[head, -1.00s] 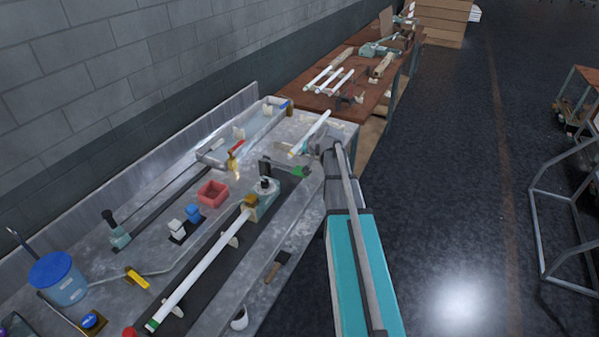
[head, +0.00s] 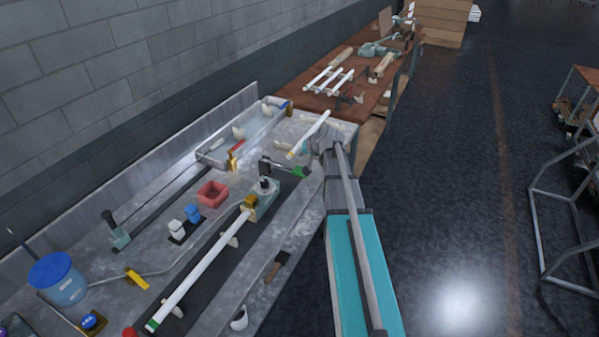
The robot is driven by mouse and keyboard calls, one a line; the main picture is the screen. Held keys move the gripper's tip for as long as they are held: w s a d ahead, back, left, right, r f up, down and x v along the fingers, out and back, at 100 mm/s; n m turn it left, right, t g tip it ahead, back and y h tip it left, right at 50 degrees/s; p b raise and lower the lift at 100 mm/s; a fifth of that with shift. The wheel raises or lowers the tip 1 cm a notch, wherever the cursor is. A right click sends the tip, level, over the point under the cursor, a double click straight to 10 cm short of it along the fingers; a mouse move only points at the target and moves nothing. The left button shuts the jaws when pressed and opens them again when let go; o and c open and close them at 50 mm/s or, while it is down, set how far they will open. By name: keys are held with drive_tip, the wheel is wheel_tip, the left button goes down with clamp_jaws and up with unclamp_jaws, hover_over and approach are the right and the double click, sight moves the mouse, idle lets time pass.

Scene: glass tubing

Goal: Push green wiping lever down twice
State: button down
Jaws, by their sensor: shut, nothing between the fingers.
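The green wiping lever (head: 301,171) is a short green handle on a dark bar, near the far end of the metal bench. The bar runs left to a dark upright block (head: 265,166). My gripper (head: 309,147) is at the end of my grey and teal arm, just above and right of the lever in the picture. Its fingers are small and partly hidden by the wrist; they are shut and empty. It looks apart from the green handle, but the height gap is hard to judge.
A long white glass tube (head: 200,270) lies on supports along the bench. Another white tube (head: 311,133) lies beyond my gripper, close to it. A red box (head: 212,193) and a blue bucket (head: 58,280) stand to the left. Open floor lies to the right.

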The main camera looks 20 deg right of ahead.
drive_tip(key=shift+r+p, duration=1.9)
drive_tip(key=shift+f, duration=0.2)
drive_tip(key=b, duration=0.9)
approach(296, 167)
drive_tip(key=x, duration=0.5)
drive_tip(key=shift+w+a, duration=0.1)
drive_tip(key=shift+w, duration=0.05)
